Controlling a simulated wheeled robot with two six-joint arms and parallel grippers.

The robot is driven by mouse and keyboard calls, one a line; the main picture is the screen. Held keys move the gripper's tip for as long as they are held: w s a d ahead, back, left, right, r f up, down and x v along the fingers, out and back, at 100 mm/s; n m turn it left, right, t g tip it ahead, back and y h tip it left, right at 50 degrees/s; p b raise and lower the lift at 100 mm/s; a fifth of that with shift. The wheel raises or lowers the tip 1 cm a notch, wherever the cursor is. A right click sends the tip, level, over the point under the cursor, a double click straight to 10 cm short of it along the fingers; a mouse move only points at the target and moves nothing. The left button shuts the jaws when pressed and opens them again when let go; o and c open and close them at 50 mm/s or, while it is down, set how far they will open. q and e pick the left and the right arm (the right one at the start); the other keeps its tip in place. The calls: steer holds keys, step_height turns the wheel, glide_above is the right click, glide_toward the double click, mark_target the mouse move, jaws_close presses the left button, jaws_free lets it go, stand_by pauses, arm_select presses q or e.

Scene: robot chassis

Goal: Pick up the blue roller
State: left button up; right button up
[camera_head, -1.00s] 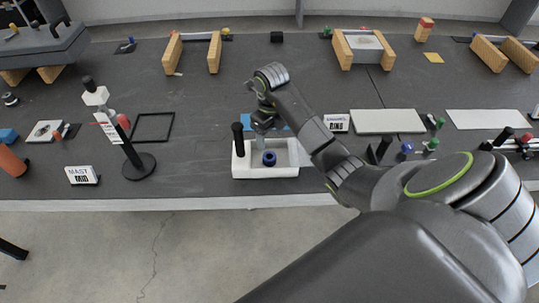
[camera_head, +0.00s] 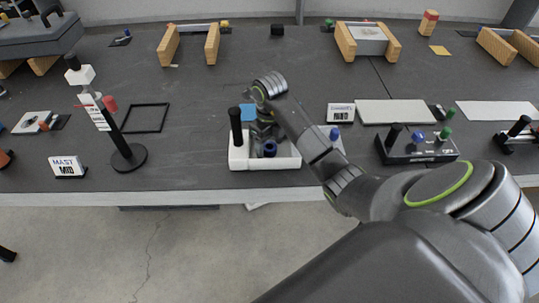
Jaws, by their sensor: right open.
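The blue roller (camera_head: 269,148) is a short dark blue cylinder with a hollow end. It sits in a white tray (camera_head: 240,158) near the front edge of the table. My right gripper (camera_head: 263,134) is open, pointing down into the tray just behind and above the roller. It partly covers the roller's far side, and whether a finger touches the roller cannot be told. My left gripper does not show clearly anywhere.
A black upright post (camera_head: 236,126) stands at the tray's left end. A black stand with a round base (camera_head: 129,158) and a MAST MID card (camera_head: 68,167) are to the left. A black box with coloured knobs (camera_head: 418,148) is to the right.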

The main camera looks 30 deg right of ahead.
steer(key=shift+f, duration=0.55)
steer(key=shift+r, duration=0.1)
steer(key=c, duration=1.1)
steer(key=shift+r, duration=0.15)
